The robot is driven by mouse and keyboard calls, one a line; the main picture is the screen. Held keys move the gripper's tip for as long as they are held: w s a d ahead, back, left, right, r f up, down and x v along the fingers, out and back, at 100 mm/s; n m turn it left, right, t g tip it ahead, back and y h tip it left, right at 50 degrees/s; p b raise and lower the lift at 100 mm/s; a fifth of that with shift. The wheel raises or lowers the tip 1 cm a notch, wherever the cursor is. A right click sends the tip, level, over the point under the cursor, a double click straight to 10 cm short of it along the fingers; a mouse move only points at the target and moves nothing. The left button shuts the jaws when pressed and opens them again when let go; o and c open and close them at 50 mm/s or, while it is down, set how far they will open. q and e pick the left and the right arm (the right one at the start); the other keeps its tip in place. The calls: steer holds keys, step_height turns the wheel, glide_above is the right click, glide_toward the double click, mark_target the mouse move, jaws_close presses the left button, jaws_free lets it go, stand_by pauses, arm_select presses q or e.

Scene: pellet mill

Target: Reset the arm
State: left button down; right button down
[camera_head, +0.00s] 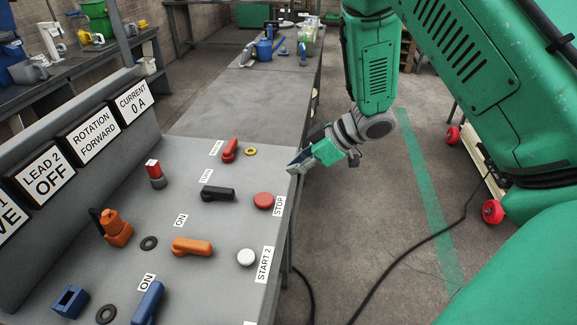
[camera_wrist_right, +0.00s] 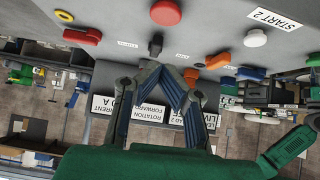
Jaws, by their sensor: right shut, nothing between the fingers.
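My right gripper (camera_head: 299,163) is at the right edge of the grey control panel, close to the red switch handle (camera_head: 230,150) and above the red STOP button (camera_head: 263,200). Its fingers are shut and empty; in the right wrist view the gripper (camera_wrist_right: 172,82) has its fingertips together below the black switch handle (camera_wrist_right: 156,45). I cannot tell whether it touches the panel edge. My green right arm (camera_head: 372,65) reaches in from the upper right. My left gripper is in neither view.
The panel holds a black handle (camera_head: 218,193), an orange handle (camera_head: 192,246), a blue handle (camera_head: 148,302), a white START 2 button (camera_head: 246,257) and an orange plug (camera_head: 117,232). A grey table (camera_head: 240,95) extends behind. Open floor (camera_head: 400,200) lies right of the panel.

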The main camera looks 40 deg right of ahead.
steer(key=s+a+f+m+h+b, duration=0.1)
steer(key=s+a+f+m+b, duration=0.2)
steer(key=f, duration=0.6)
steer(key=s+a+f+m+h+b, duration=0.1)
steer(key=s+f+h+b, duration=0.2)
steer(key=f, duration=0.7)
steer(key=s+a+f+m+g+h+b, duration=0.1)
steer(key=s+f+m+g+b, duration=0.1)
steer(key=s+f, duration=0.5)
steer(key=s+a+f+m+g+h+b, duration=0.1)
steer(key=s+f+g+b, duration=0.3)
steer(key=s, duration=1.1)
step_height(320, 180, down, 3)
steer(key=shift+a+r+m, duration=0.1)
steer(key=shift+a+m, duration=0.1)
steer(key=shift+m, duration=0.5)
steer(key=shift+w, duration=0.2)
stand_by(2.8)
